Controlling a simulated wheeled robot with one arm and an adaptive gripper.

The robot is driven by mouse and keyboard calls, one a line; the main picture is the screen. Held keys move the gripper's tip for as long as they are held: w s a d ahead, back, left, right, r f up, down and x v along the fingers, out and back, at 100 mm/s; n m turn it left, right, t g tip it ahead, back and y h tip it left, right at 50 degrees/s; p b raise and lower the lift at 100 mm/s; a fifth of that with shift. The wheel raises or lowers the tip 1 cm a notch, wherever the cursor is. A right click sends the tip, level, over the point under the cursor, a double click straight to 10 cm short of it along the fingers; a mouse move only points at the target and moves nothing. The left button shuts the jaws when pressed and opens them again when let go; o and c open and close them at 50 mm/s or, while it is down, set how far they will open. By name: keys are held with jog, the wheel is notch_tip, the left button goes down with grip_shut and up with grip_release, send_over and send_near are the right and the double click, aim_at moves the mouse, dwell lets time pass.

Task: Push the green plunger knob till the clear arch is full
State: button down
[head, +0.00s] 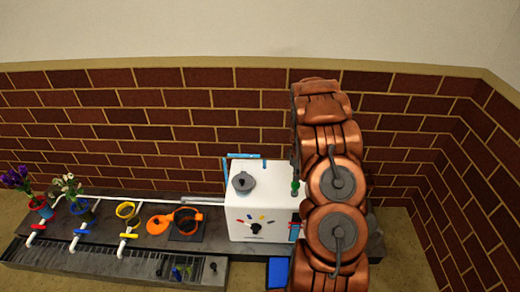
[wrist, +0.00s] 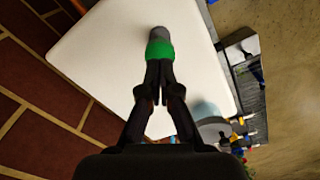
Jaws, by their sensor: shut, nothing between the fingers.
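The green plunger knob (wrist: 160,50) shows in the wrist view over the white top of a box, with a grey end beyond it. My gripper (wrist: 159,66) is shut and empty, its fingertips right at the knob's near edge; I cannot tell whether they touch. In the head view the green knob (head: 295,187) shows at the right of the white box (head: 255,205), beside my arm, which hides my gripper. A pale blue tube-like shape (head: 243,156) rises behind the box; I cannot tell whether it is the clear arch or how full it is.
A grey round lid (head: 243,183) sits on the box, and a black dial (head: 255,227) with coloured marks is on its front. Red, blue and yellow taps (head: 128,236) and flower pots (head: 70,190) stand to the left, beside orange rings (head: 160,223). A brick wall (head: 150,125) is close behind.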

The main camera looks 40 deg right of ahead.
notch_tip(320, 180, up, 9)
jog(key=p, duration=0.1)
jog(key=shift+p, duration=0.35)
dwell(0.5)
jog(key=s+a+r+m, duration=0.1)
jog(key=s+a+r, duration=0.2)
jog(key=a+r, duration=0.35)
jog(key=s+a+r+m+g, duration=0.1)
jog(key=s+a+r, duration=0.25)
jog(key=a, duration=0.55)
jog(key=s+a+r+m, duration=0.1)
jog(key=s+a+r, duration=0.2)
jog(key=a+r, duration=0.35)
jog(key=s+a+r+m+g, duration=0.1)
jog(key=s+a, duration=0.7)
jog(key=s, duration=0.2)
jog(key=s+a+r+m+g, duration=0.1)
jog(key=s+a+r, duration=0.1)
jog(key=s+a, duration=0.7)
notch_tip(320, 180, up, 19)
jog(key=s+d+t+p, duration=0.1)
jog(key=p, duration=1.7)
jog(key=shift+s+d+r, duration=0.2)
jog(key=shift+s+d, duration=0.1)
jog(key=shift+d, duration=0.1)
